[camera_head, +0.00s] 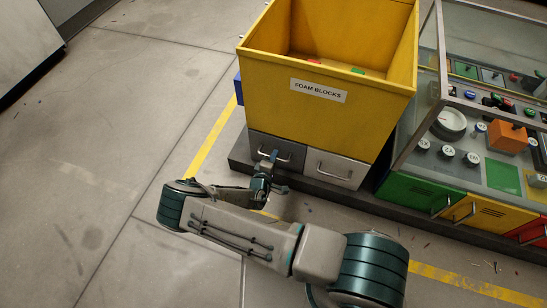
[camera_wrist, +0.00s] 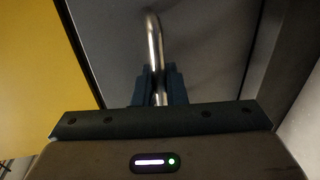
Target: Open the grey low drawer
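The grey low drawer (camera_head: 291,144) is the darker of two fronts under the yellow bin, in the head view. It looks flush with the front beside it. Its metal bar handle (camera_wrist: 153,40) runs down between my fingers in the wrist view, over the dark drawer face (camera_wrist: 210,45). My gripper (camera_head: 272,161) is at this handle in the head view. In the wrist view my gripper (camera_wrist: 160,86) has its fingers close on both sides of the bar, seemingly touching it. The fingertips partly hide the handle's lower end.
A lighter drawer (camera_head: 333,170) with its own handle is just right. The yellow foam-blocks bin (camera_head: 330,115) stands above. Green (camera_head: 415,190) and yellow (camera_head: 475,212) drawers sit under a glazed bench further right. The floor in front and left is open.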

